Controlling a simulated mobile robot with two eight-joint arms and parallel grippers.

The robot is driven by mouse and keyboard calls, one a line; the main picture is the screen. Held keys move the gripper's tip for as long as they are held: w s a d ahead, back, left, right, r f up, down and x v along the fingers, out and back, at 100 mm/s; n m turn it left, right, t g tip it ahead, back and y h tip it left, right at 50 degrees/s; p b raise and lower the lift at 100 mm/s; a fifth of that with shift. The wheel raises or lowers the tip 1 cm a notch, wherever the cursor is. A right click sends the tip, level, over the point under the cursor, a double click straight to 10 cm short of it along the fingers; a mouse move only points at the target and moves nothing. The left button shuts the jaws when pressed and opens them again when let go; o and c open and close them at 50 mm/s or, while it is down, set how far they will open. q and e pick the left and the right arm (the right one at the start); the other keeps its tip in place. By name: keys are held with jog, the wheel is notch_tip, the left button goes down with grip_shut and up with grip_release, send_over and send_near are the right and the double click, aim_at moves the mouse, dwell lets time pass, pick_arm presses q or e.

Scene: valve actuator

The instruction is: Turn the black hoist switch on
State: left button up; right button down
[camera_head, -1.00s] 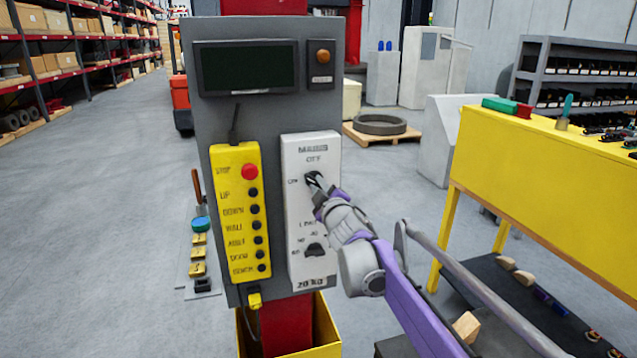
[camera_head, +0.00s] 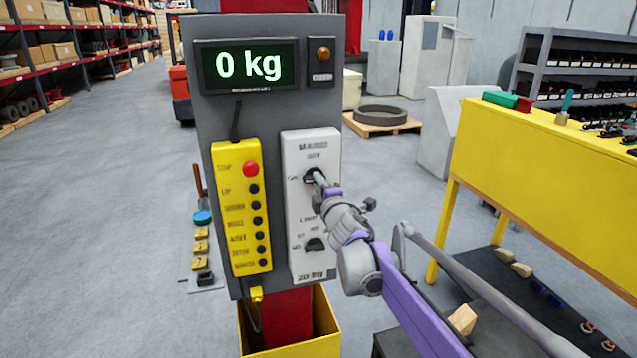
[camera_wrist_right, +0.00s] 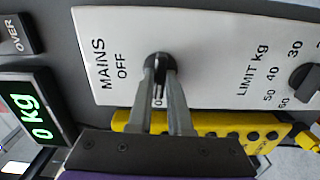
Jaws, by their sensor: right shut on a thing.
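The black hoist switch (camera_head: 310,176) sits on the upper part of the white MAINS panel (camera_head: 298,218), mostly covered by my right gripper. My right gripper (camera_head: 318,180) reaches it from the lower right. The display (camera_head: 248,66) above the panel is lit and reads 0 kg in green. It also shows at the left of the right wrist view (camera_wrist_right: 38,110). My left gripper is not in view.
A yellow button box (camera_head: 241,207) with a red stop button hangs left of the panel. A black limit knob (camera_head: 314,244) is lower on the white panel. A yellow workbench (camera_head: 560,170) stands at the right. Grey floor is clear at the left.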

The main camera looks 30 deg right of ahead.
dwell(0.4)
jog(key=c, duration=0.8)
grip_release()
jog(key=shift+c, duration=0.2)
jog(key=shift+s, duration=0.1)
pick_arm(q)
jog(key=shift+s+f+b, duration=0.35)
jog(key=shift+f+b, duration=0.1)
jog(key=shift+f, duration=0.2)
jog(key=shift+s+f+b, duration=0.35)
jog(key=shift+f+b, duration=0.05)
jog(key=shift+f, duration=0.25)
pick_arm(e)
jog(key=v, duration=1)
jog(key=shift+s+a, duration=0.2)
jog(key=shift+s, duration=0.1)
jog(key=s+a+f+m+g+y, duration=0.2)
jog(key=s+a+f+m+g, duration=0.4)
jog(key=s+a+f, duration=0.3)
jog(key=s+a+f+m+g+y, duration=0.2)
jog(key=s+a+f+m+g, duration=0.3)
jog(key=s+f, duration=1.1)
jog(key=a+f+m, duration=0.3)
jog(key=a+f, duration=0.1)
jog(key=f, duration=0.1)
jog(key=shift+s+m+g, duration=0.3)
jog(key=shift+m+g, duration=0.1)
